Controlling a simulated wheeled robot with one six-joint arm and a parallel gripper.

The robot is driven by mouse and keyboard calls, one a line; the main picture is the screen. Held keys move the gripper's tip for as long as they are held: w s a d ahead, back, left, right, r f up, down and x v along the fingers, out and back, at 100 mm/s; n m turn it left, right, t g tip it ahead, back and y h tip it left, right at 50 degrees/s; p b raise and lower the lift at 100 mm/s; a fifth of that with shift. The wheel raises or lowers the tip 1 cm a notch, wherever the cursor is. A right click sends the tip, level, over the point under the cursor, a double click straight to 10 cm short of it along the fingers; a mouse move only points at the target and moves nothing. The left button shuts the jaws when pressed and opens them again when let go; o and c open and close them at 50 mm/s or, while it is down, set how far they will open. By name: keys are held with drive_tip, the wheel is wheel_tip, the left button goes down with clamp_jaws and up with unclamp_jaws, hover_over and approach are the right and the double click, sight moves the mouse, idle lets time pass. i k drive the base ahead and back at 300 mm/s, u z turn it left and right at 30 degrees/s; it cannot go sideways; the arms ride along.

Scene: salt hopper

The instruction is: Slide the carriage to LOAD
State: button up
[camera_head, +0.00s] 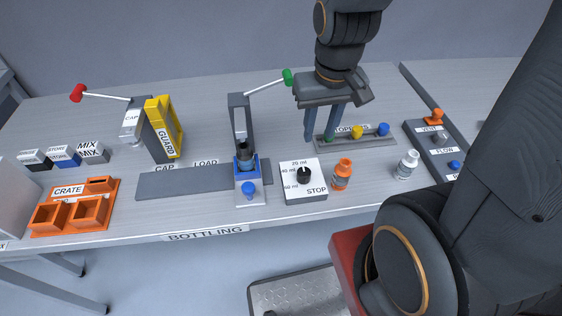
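The carriage (249,178) is a light grey and blue block with a round blue knob (248,188) on its front. It stands at the right end of a dark grey track (185,183), under the press with the green-knobbed lever (288,77). A dark cylindrical piece sits at the carriage's top; I cannot tell whether it is a bottle or part of the press. The LOAD label (205,162) is behind the track's middle, left of the carriage. My gripper (320,137) is open, pointing down, to the right of the carriage and apart from it, with nothing visible between its fingers.
A dial box (305,190), an orange bottle (342,173) and a white bottle (407,165) stand right of the carriage. A stopper tray (385,141) is by my gripper. A yellow guard (166,128) stands behind the track's left part. The track left of the carriage is clear.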

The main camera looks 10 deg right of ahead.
sight(248, 187)
drive_tip(key=z, duration=1.75)
drive_tip(key=k, duration=0.9)
drive_tip(key=u, duration=1.6)
